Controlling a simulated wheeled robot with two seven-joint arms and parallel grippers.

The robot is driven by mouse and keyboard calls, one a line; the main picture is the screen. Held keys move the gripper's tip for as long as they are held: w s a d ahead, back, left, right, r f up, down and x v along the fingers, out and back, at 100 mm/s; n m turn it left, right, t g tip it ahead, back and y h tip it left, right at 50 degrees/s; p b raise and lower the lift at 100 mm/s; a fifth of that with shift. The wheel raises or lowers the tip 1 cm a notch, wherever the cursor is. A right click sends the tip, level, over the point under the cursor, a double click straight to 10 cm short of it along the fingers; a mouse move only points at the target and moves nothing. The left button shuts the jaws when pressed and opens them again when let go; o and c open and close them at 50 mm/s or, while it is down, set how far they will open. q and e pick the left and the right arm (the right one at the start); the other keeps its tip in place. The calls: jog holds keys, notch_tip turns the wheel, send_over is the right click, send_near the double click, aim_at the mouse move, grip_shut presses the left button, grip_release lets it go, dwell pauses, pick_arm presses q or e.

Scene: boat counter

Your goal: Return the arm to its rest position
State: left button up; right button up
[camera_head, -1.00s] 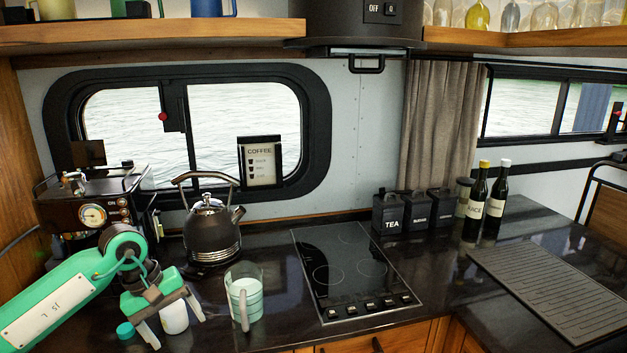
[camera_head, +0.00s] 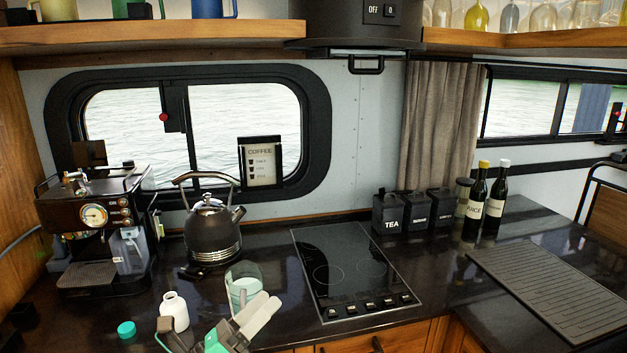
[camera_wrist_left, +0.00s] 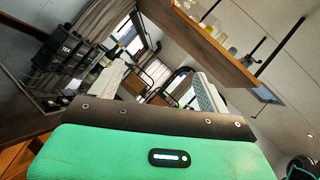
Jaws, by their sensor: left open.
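My left gripper (camera_head: 266,308) is at the bottom of the head view, in front of the glass with pale green contents (camera_head: 243,281) and partly covering it. Its two pale fingers are apart and nothing shows between them. In the left wrist view the open fingers (camera_wrist_left: 155,88) spread to either side, with only the room beyond. A small white bottle (camera_head: 174,312) stands uncapped on the counter left of the gripper. A teal cap (camera_head: 126,329) lies left of the bottle. My right gripper is not in view.
A black kettle (camera_head: 213,233) and a coffee machine (camera_head: 92,225) stand behind. The cooktop (camera_head: 352,265) is bare. Black canisters (camera_head: 391,213) and dark bottles (camera_head: 474,205) stand at the back right. A ribbed mat (camera_head: 548,292) lies at right. A shelf (camera_head: 150,36) overhangs.

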pick_arm(q)
jog(key=s+a+f+n+y, duration=0.2)
jog(key=a+f+n+y, duration=0.4)
jog(key=f+n+y, duration=0.5)
jog(key=s+a+f+n+y, duration=0.3)
jog(key=a+f+n+y, duration=0.35)
jog(key=n, duration=0.95)
jog(key=s+a+f+n+g, duration=0.1)
jog(key=s+f+n+g, duration=0.3)
jog(key=s+f+g, duration=0.45)
jog(key=s+f+n+g, duration=0.3)
jog(key=s+f+n, duration=0.2)
jog(key=s, duration=0.7)
notch_tip(320, 180, down, 30)
jog(key=s+g, duration=0.1)
jog(key=g, duration=0.1)
jog(key=s+a+f, duration=0.2)
jog(key=s+f, duration=0.8)
jog(key=s+a+f+g, duration=0.1)
jog(key=s+f, duration=0.9)
jog(key=f, duration=0.1)
jog(key=shift+a, duration=0.35)
